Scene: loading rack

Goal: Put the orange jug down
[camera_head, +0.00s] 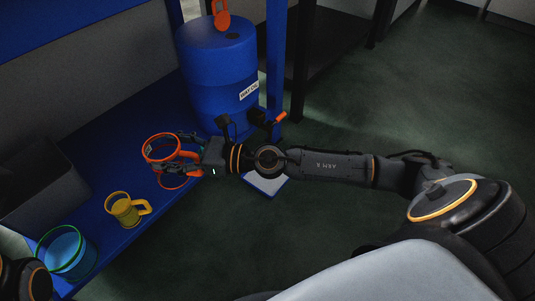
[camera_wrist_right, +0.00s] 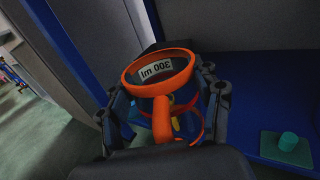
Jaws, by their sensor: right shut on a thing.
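The orange jug (camera_head: 148,149) has a clear body between orange rings and an orange handle. My right gripper (camera_head: 180,153) is shut on it, over the blue shelf (camera_head: 110,178) in the head view. My left gripper is not in view; only a dark part of the left arm shows at the bottom left corner.
A yellow mug (camera_head: 126,209) and a green-rimmed blue cup (camera_head: 67,254) stand nearer on the shelf. A blue barrel (camera_head: 222,75) stands behind the gripper. A grey box (camera_head: 40,190) is at the left. A blue post (camera_head: 276,70) rises right of the barrel.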

